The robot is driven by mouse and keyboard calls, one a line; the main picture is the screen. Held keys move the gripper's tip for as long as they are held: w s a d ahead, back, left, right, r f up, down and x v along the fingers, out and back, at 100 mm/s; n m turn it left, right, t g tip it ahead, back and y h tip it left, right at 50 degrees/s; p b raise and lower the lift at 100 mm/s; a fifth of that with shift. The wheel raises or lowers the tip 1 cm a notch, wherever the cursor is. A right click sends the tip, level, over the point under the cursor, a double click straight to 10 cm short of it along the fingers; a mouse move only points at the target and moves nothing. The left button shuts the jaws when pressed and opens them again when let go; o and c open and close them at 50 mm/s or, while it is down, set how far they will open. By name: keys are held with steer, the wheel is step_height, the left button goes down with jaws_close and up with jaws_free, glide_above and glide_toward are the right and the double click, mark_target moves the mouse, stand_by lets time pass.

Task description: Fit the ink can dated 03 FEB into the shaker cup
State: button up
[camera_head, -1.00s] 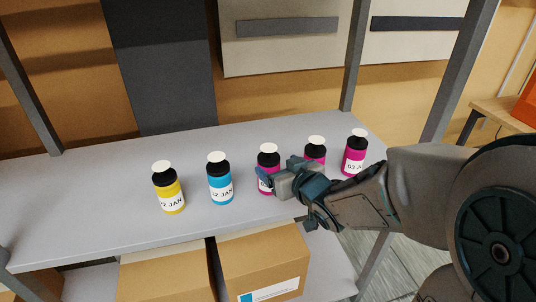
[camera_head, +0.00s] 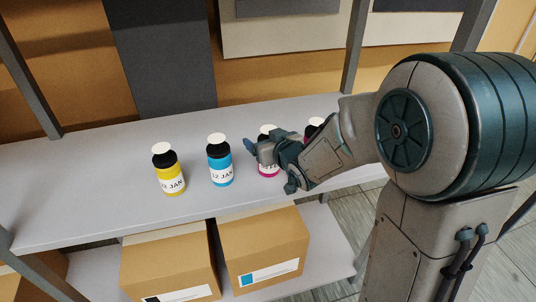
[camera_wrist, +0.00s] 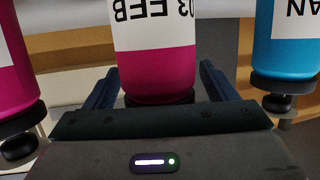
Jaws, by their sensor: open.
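The ink can dated 03 FEB (camera_wrist: 155,62), magenta with a white label, appears upside down in the wrist view. Its lower part in that picture is cut off by the gripper body. My gripper (camera_wrist: 156,88) is open, with one finger on each side of this can and gaps visible. In the head view my gripper (camera_head: 254,148) is at the third can from the left (camera_head: 267,171), a magenta one, hiding much of it. I see no shaker cup in either view.
A yellow can (camera_head: 169,173) and a cyan can (camera_head: 220,165) stand left on the grey shelf (camera_head: 90,175). Another magenta can (camera_head: 315,126) is mostly behind my arm. In the wrist view, magenta (camera_wrist: 18,80) and cyan (camera_wrist: 285,48) cans flank closely. Cardboard boxes (camera_head: 262,250) sit below.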

steer(key=c, duration=1.3)
steer(key=shift+r, duration=0.1)
